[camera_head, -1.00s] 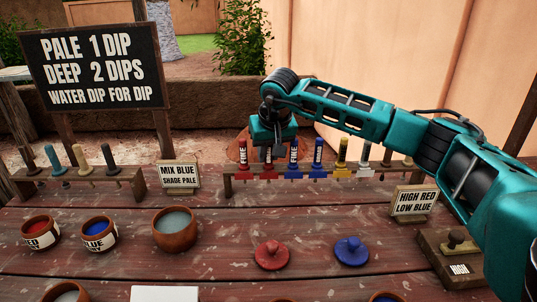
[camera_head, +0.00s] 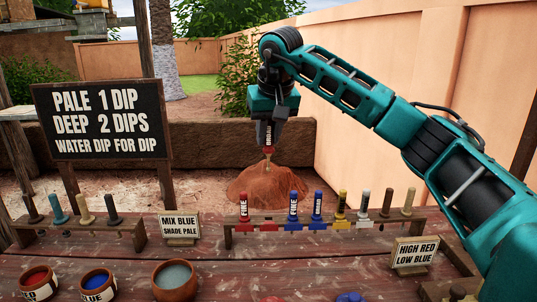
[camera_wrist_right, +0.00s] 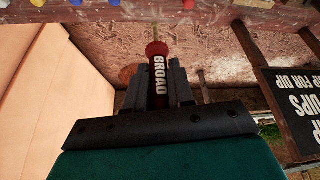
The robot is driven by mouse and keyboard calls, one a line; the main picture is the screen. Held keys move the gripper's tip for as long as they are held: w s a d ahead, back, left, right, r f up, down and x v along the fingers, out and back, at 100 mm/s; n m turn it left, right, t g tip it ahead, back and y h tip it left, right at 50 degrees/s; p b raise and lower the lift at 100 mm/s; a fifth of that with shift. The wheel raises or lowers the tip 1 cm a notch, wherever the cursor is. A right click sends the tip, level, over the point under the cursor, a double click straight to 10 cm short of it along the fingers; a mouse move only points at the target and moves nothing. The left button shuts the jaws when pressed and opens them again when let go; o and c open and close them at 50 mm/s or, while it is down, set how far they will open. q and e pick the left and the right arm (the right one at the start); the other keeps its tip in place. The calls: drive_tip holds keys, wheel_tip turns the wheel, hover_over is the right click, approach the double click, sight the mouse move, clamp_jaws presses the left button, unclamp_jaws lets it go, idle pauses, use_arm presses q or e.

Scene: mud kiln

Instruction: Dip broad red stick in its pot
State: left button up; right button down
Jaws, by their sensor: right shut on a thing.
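My right gripper (camera_head: 268,122) is shut on the broad red stick (camera_head: 268,140) and holds it upright, tip down, in the air above the rack. In the right wrist view the red stick (camera_wrist_right: 157,49) with its white BROAD label sits between the two fingers (camera_wrist_right: 158,85). The red pot (camera_head: 37,282), with red inside and a pale label, stands on the table at the lower left, far from the stick. My left gripper is not in view.
A blue pot (camera_head: 97,285) and a bowl of greyish water (camera_head: 174,279) stand beside the red pot. The rack (camera_head: 262,239) holds several other sticks. A second rack (camera_head: 127,224) stands at left. Signs stand at the back, middle and right.

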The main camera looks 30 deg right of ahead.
drive_tip(key=shift+r, duration=0.95)
drive_tip(key=shift+p, duration=0.7)
